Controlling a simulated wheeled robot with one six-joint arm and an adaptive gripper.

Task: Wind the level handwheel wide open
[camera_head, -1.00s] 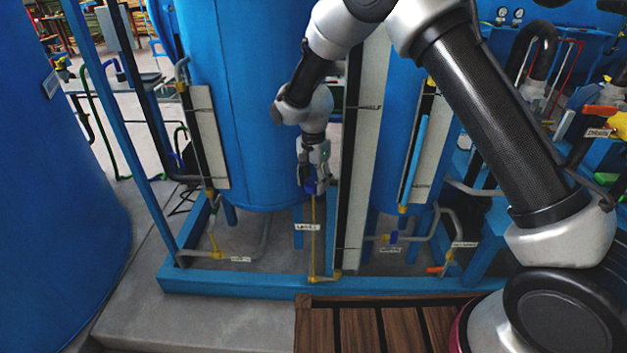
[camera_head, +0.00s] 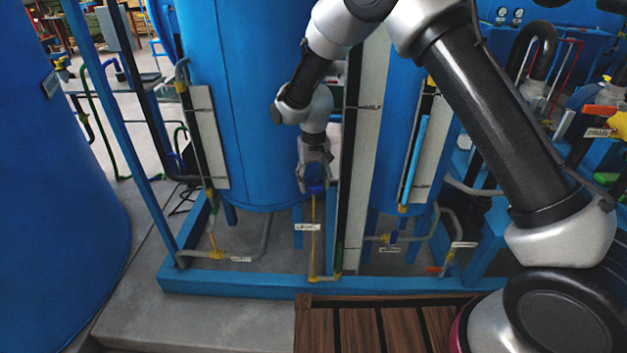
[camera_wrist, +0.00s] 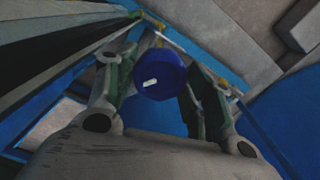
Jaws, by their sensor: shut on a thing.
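The level handwheel (camera_head: 315,183) is a small dark blue wheel on top of a thin yellow pipe, with a white tag reading LEVEL (camera_head: 307,227) beside the pipe below it. In the wrist view the blue handwheel (camera_wrist: 161,76) sits between my fingers, with a short white mark on its face pointing roughly sideways. My gripper (camera_head: 314,178) points down over the handwheel and is shut on it. In the wrist view my gripper (camera_wrist: 163,85) has one finger on each side of the wheel. The exact finger contact is hard to make out.
A tall pale gauge board (camera_head: 362,150) stands just right of my gripper. A large blue tank (camera_head: 237,110) is close behind on the left. A blue base frame (camera_head: 230,281) runs below. Other valves and pipes sit lower right, including a small blue-handled one (camera_head: 393,237).

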